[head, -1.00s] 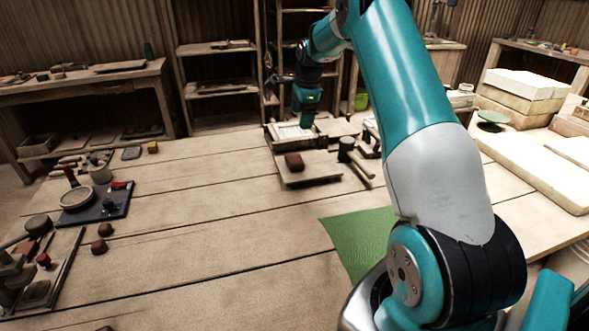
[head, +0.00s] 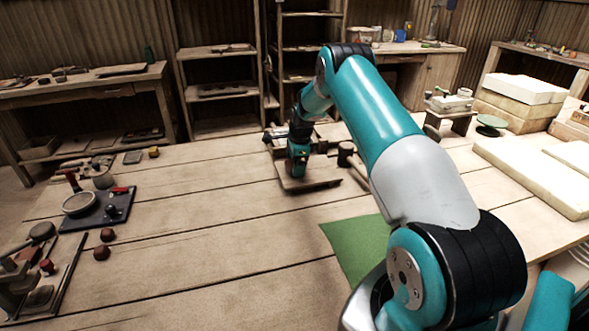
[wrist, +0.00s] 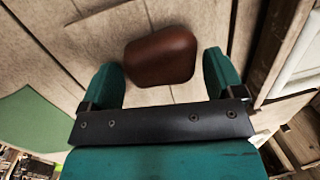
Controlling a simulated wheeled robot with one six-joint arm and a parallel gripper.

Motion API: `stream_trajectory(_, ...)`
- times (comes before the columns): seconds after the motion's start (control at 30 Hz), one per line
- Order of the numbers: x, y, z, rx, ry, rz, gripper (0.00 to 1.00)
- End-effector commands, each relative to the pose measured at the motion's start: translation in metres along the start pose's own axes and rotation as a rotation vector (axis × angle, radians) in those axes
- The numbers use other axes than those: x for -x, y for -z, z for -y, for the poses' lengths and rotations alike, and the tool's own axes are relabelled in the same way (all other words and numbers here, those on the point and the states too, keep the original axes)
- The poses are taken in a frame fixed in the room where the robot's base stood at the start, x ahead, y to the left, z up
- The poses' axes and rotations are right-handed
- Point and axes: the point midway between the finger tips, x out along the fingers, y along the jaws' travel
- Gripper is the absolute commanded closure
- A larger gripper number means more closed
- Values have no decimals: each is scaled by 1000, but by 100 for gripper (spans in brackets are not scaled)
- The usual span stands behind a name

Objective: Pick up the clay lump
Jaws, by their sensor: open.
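The reddish-brown clay lump (wrist: 160,55) shows in the wrist view between the two teal fingers of my gripper (wrist: 161,64). The fingers stand apart, with a gap visible on each side of the lump. In the head view my gripper (head: 298,168) points down over the wooden board (head: 318,182), and it hides the lump there. I cannot tell how far the fingertips reach down beside the lump.
A mallet (head: 346,152) lies just right of the board. Two more dark red lumps (head: 104,244) sit at the left of the table, near a dark tray (head: 115,207) with a dish. A green mat (head: 352,245) lies near the front. The table's middle is clear.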

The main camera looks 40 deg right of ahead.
Motion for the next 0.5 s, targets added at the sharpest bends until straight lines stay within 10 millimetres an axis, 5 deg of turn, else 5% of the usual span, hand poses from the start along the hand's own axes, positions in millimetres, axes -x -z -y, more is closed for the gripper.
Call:
stream_trajectory(0.37,-14,0,1,0,2,0,13)
stream_trajectory(0.5,-14,0,1,0,2,0,45)
